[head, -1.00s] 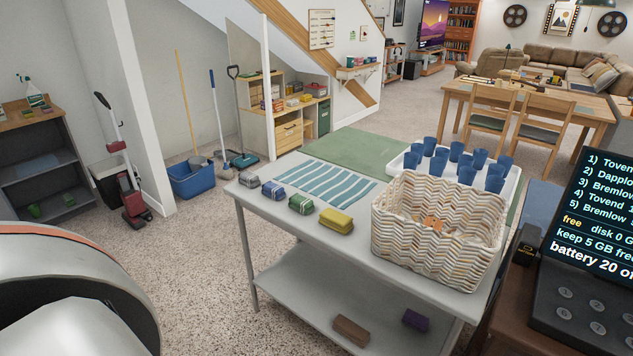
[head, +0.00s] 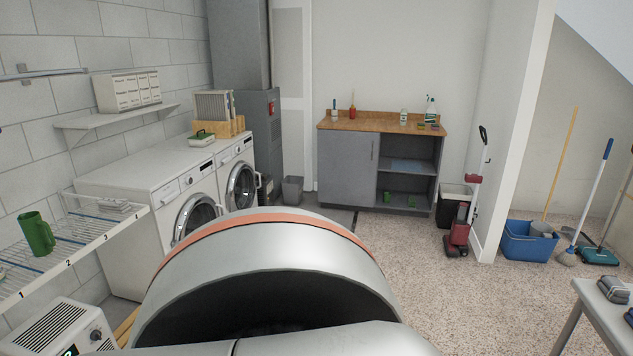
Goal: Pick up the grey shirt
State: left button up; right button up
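A small folded grey cloth bundle (head: 612,290) lies on the pale table (head: 598,318) at the far right edge of the head view. A flat grey folded item (head: 116,206) lies on the white wire shelf (head: 90,241) at the left. Both are small, and I cannot tell which, if either, is the grey shirt. Neither gripper is in view. A large rounded part of my own arm fills the bottom middle and hides the floor behind it.
A green mug (head: 36,234) stands on the wire shelf. Two white washing machines (head: 150,180) line the left wall. A grey cabinet (head: 347,168) stands at the back. A blue tub (head: 529,241) and upright vacuum (head: 459,232) are at the right. Speckled floor at centre right is clear.

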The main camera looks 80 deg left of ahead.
aim_at(112, 204)
jog(key=u, duration=3.85)
jog(key=i+l, duration=0.2)
jog(key=i, duration=0.25)
jog(key=i+l+u, duration=0.1)
jog(key=i+l, duration=0.15)
jog(key=i, duration=0.2)
jog(key=i+l, duration=0.25)
jog(key=i, duration=0.2)
jog(key=i+l, duration=0.25)
jog(key=i, duration=0.2)
jog(key=j+u, duration=0.05)
